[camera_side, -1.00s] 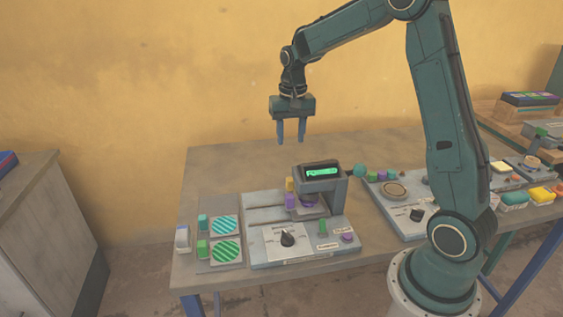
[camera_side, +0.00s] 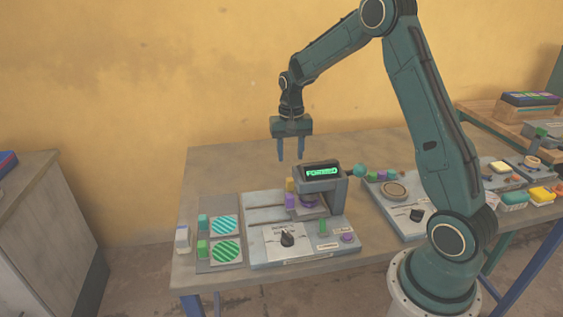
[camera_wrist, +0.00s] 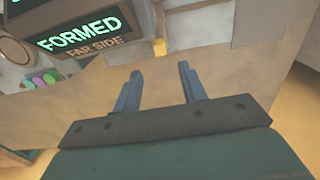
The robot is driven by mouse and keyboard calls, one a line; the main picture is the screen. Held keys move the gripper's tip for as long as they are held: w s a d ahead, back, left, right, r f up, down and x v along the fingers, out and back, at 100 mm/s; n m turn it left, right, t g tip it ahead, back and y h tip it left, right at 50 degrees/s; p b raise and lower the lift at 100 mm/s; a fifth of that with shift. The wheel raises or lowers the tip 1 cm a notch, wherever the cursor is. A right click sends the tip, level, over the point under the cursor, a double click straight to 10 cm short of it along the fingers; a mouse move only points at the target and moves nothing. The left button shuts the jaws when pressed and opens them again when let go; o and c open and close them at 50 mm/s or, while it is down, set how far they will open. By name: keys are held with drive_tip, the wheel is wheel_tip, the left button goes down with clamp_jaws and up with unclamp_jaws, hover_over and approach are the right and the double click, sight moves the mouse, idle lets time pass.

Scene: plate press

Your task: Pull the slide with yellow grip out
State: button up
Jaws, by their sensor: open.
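The plate press (camera_side: 318,186) stands on the table, with a lit display (camera_side: 322,172) that reads FORMED; the display also shows in the wrist view (camera_wrist: 78,35).
Left of the press are two striped plates, cyan (camera_side: 224,225) and green (camera_side: 226,251). In front are a black knob (camera_side: 287,239) and a green lever (camera_side: 323,228). A teal ball handle (camera_side: 359,170) sticks out right. A second panel (camera_side: 400,205) stands further right. The table's back left is bare.

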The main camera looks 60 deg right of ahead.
sight(290, 179)
wheel_tip(290, 179, down, 10)
drive_tip(key=shift+r, duration=0.1)
idle(0.4)
clamp_jaws()
